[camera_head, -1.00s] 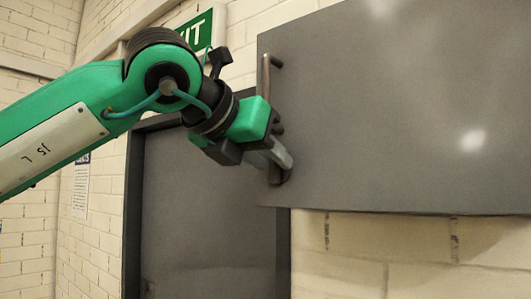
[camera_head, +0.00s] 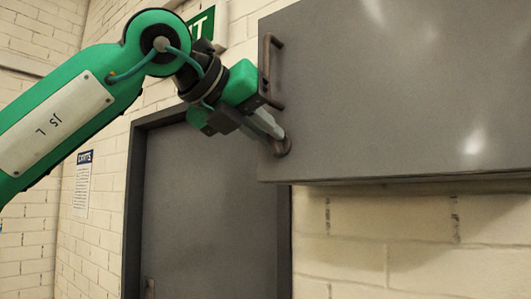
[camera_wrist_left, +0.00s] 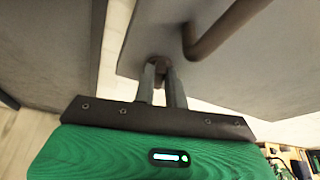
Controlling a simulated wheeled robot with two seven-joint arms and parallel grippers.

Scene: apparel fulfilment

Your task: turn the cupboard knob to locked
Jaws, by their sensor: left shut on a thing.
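The grey wall cupboard (camera_head: 400,100) fills the upper right of the head view. Its small round dark knob (camera_head: 283,147) sits near the lower left corner of the front, below a bar handle (camera_head: 277,70). My left gripper (camera_head: 276,134) is at the knob, its fingers pointing down and right. In the left wrist view the fingers (camera_wrist_left: 163,75) are shut on the brownish knob (camera_wrist_left: 160,62), with the handle (camera_wrist_left: 220,28) close to their right. The fingers partly hide the knob, and I cannot read its turn angle. My right gripper is not in view.
A grey door (camera_head: 210,210) in a dark frame stands behind, below and left of the cupboard. A green exit sign (camera_head: 203,24) and a paper notice (camera_head: 83,185) are on the pale brick wall. The space below the cupboard is clear.

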